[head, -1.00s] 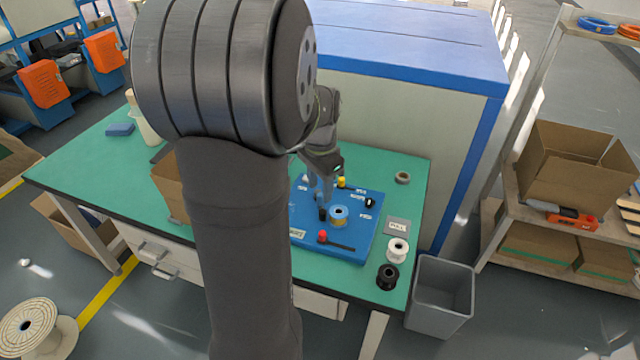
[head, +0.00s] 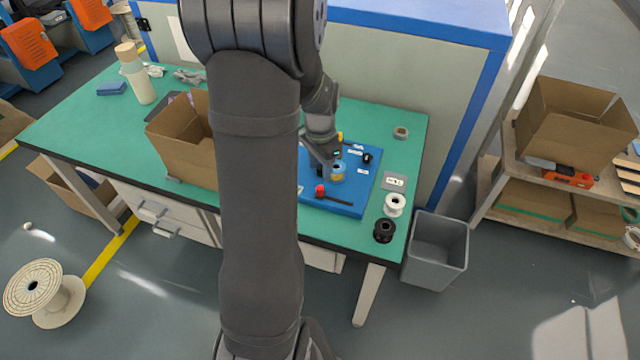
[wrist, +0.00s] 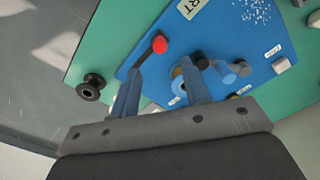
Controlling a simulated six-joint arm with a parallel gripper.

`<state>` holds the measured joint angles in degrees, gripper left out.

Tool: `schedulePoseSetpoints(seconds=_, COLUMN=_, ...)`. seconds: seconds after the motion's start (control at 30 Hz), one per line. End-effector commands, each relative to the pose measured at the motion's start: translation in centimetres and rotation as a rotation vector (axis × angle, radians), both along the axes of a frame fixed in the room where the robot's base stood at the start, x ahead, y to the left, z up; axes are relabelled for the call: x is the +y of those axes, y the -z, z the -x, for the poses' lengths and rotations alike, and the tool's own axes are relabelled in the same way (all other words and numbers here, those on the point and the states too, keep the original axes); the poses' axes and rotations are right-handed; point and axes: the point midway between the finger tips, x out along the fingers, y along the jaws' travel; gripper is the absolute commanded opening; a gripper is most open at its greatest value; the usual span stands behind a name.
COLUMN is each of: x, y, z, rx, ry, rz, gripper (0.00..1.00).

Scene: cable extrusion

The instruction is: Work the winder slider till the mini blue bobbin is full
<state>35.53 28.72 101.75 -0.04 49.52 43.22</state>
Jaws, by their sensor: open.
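The blue winder board (head: 345,207) lies on the green bench, and the wrist view also shows it (wrist: 228,30). The slider's red knob (head: 320,190) is at the left end of a dark bar or slot; it also shows in the wrist view (wrist: 159,44). The mini blue bobbin (head: 338,174) sits on the winder, partly hidden by my gripper; how full it is I cannot tell. My gripper (wrist: 160,78) is open and empty, its fingers apart above the board. The red knob appears beyond and between the fingertips in the wrist view.
A white spool (head: 395,204) and a black spool (head: 384,231) stand on the bench's right side, near a label card (head: 396,181). A grey bin (head: 438,250) stands on the floor beside the bench. An open carton (head: 180,140) is left of my arm.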

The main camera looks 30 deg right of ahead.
Motion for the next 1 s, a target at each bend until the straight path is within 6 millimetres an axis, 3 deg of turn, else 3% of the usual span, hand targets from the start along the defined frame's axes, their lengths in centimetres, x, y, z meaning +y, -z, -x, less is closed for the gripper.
schedulePoseSetpoints(seconds=0.2, x=0.0, y=4.6, z=0.1, rx=0.004, ry=0.000, rz=-0.002, gripper=0.42)
schedulePoseSetpoints(seconds=0.4, x=0.0, y=7.0, z=0.0, rx=0.002, ry=0.000, rz=-0.002, gripper=0.42)
schedulePoseSetpoints(seconds=0.83, x=0.0, y=7.9, z=0.0, rx=0.000, ry=0.000, rz=0.000, gripper=0.42)
schedulePoseSetpoints(seconds=1.0, x=0.0, y=7.9, z=0.0, rx=0.000, ry=0.000, rz=0.000, gripper=0.11)
